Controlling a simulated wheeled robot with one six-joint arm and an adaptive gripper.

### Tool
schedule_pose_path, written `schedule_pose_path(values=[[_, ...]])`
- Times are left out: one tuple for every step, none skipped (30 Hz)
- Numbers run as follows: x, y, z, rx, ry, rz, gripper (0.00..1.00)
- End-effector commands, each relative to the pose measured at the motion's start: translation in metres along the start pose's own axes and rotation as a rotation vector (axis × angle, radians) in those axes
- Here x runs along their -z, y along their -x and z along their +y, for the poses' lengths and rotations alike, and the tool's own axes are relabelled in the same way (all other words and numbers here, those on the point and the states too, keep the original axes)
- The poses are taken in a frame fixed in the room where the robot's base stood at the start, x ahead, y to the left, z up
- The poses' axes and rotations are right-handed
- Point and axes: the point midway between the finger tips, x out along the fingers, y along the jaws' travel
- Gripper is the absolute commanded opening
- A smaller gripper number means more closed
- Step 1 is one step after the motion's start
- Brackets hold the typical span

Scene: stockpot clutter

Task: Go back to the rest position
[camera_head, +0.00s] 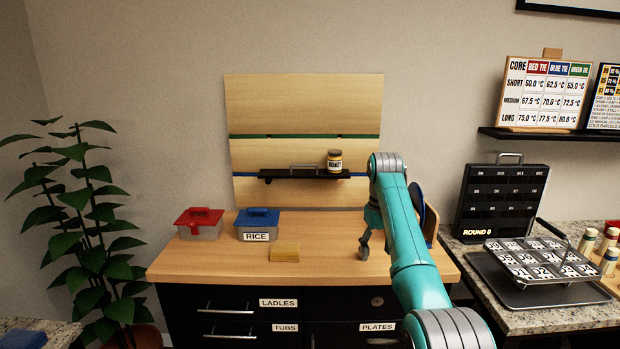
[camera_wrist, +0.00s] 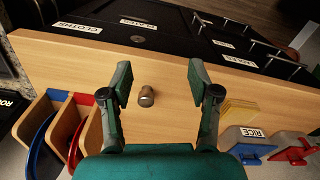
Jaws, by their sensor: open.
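My gripper (camera_head: 364,246) hangs low over the right part of the wooden counter (camera_head: 330,270), with my teal arm reaching in from the lower right. In the wrist view, its two fingers (camera_wrist: 160,82) are spread apart with nothing held between them. A small metallic cylinder (camera_wrist: 147,97) shows between the fingers, apart from both; it looks to be on the counter. I cannot make it out in the head view.
Tubs with a red lid (camera_head: 200,223) and a blue lid (camera_head: 258,225) and a yellow block (camera_head: 284,252) stand left on the counter. A wooden rack (camera_wrist: 62,128) is beside my gripper. A honey jar (camera_head: 335,161) sits on the wall shelf (camera_head: 285,174).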

Motion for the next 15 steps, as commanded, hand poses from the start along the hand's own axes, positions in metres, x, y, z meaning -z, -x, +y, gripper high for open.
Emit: schedule_pose_path(values=[[-0.001,-0.008,0.000,0.000,-0.001,0.000,0.61],[-0.001,-0.013,0.000,-0.001,-0.002,0.002,0.61],[0.000,-0.017,0.000,-0.002,-0.002,0.007,0.61],[0.000,-0.020,0.000,-0.003,-0.003,0.011,0.61],[0.001,-0.024,0.000,-0.004,-0.004,0.015,0.61],[0.000,-0.031,0.000,-0.005,-0.005,0.019,0.61],[0.000,-0.035,0.000,-0.005,-0.005,0.022,0.61],[0.001,-0.040,0.000,-0.007,-0.006,0.026,0.61],[0.001,-0.048,0.001,-0.008,-0.008,0.033,0.61],[0.001,-0.053,0.001,-0.009,-0.008,0.038,0.61],[0.000,-0.060,0.001,-0.010,-0.009,0.042,0.61],[0.000,-0.069,0.001,-0.012,-0.011,0.050,0.61],[0.000,-0.075,0.001,-0.014,-0.012,0.056,0.61],[-0.001,-0.083,0.000,-0.015,-0.013,0.061,0.61],[-0.001,-0.093,0.000,-0.017,-0.015,0.071,0.61]])
